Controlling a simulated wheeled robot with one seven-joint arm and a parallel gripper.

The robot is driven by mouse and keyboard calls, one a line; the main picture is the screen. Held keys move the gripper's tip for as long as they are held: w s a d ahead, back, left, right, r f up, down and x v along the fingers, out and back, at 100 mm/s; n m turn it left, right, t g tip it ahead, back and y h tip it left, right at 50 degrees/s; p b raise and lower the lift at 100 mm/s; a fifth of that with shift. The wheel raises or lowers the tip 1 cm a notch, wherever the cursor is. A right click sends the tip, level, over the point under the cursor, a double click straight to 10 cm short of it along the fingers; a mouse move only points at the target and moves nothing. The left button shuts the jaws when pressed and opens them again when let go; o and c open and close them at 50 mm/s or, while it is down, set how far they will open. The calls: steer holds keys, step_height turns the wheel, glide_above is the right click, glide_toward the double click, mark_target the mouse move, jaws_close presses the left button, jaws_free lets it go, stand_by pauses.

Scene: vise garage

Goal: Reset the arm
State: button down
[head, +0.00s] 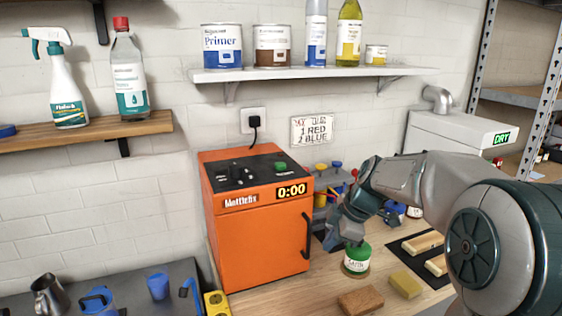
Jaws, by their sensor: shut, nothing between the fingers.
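My arm reaches in from the right of the head view and bends down toward the workbench (325,287). My gripper (336,238) hangs at its end, pointing down, just right of the orange oven. It is shut with nothing held. A green can (356,261) with a white label stands on the bench just below and right of the gripper; whether they touch cannot be told. My arm hides part of the bench behind it.
The orange oven (257,240) reading 0:00 stands close left of my gripper. A brown block (360,300), a yellow sponge (405,285) and a black mat (398,257) with pale blocks lie on the bench. A white shelf (290,74) with cans hangs above.

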steer(key=s+f+m+h, duration=0.1)
steer(key=s+m+h, duration=0.1)
steer(key=s+m, duration=0.6)
steer(key=s+d+f+m+h, duration=0.1)
steer(key=s+m, duration=0.7)
steer(key=s, duration=0.8)
steer(key=shift+s+f+m+h, duration=0.15)
steer(key=shift+f+m+h, duration=0.25)
steer(key=shift+f+h, duration=0.25)
